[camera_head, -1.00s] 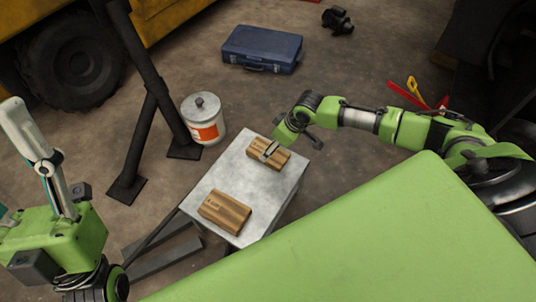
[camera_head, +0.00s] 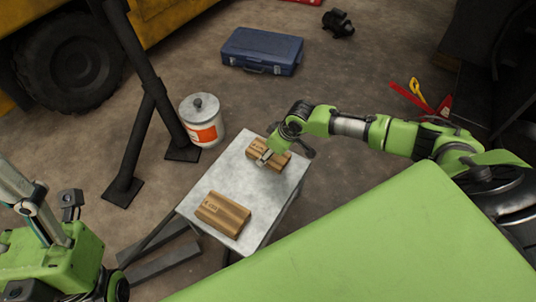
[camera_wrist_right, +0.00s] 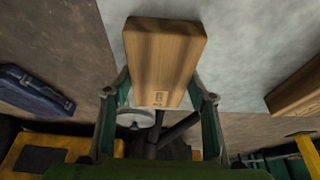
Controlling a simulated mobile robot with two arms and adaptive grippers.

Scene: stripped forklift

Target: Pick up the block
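A wooden block (camera_head: 268,152) lies at the far end of a grey table (camera_head: 262,205). My right gripper (camera_head: 263,158) is low over it in the head view. In the right wrist view the block (camera_wrist_right: 165,55) reaches in between the two fingers (camera_wrist_right: 160,95), which stand apart on either side of its near end. Firm contact cannot be made out. A second wooden block (camera_head: 223,214) lies at the table's near end; it shows in part at the wrist view's right edge (camera_wrist_right: 297,92). My left gripper (camera_head: 24,195) is partly cut off at the left edge, with no block seen in it.
A white bucket with an orange label (camera_head: 202,120) stands left of the table, beside a dark metal stand (camera_head: 150,105). A blue case (camera_head: 262,50) lies on the floor behind. Red and yellow tools (camera_head: 420,93) lie at the right. Floor between is clear.

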